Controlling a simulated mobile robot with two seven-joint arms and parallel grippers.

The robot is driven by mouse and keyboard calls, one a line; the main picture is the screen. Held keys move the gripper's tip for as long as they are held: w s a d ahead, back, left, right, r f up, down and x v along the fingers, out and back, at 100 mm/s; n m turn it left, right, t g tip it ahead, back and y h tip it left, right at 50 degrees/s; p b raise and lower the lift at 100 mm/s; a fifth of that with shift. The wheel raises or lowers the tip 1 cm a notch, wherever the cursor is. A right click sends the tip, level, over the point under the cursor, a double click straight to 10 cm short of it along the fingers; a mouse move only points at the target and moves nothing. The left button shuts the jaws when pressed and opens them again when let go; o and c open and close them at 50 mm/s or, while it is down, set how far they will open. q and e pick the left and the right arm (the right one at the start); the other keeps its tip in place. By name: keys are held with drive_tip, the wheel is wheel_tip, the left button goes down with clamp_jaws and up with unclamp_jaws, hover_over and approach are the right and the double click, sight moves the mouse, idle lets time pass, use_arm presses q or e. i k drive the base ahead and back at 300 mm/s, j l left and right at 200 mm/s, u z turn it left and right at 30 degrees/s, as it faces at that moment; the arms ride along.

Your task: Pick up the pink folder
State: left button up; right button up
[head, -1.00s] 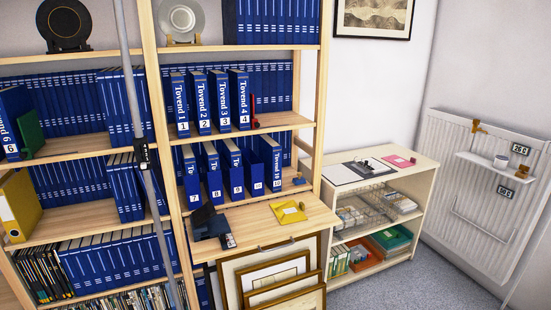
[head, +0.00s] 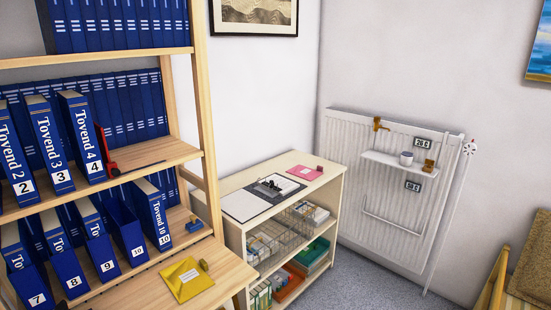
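A flat pink folder (head: 305,172) lies on top of the low wooden cabinet (head: 232,187), near its far right end. A small dark mark shows on the folder. To its left on the same top lies an open black folder or clipboard (head: 263,197) with white paper and a dark metal piece on it. Neither of my grippers is in view.
A tall bookshelf (head: 205,120) with blue binders fills the left side. Its pull-out board holds a yellow envelope (head: 188,279). A white radiator (head: 385,215) with a small shelf stands to the right. Grey floor (head: 370,287) is open before the cabinet.

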sight(309, 174)
drive_tip(key=i+l+z, duration=0.1)
drive_tip(key=i+z, duration=0.3)
drive_tip(key=i, duration=0.15)
drive_tip(key=i+z, duration=0.45)
drive_tip(key=i, duration=0.15)
drive_tip(key=i+l+u, duration=0.15)
drive_tip(key=i+u, duration=0.2)
drive_tip(key=i, duration=0.15)
drive_tip(key=i+l+u, duration=0.65)
drive_tip(key=u, duration=0.2)
drive_tip(key=i+l+u, duration=0.45)
drive_tip(key=k+j, duration=0.05)
drive_tip(key=j, duration=0.05)
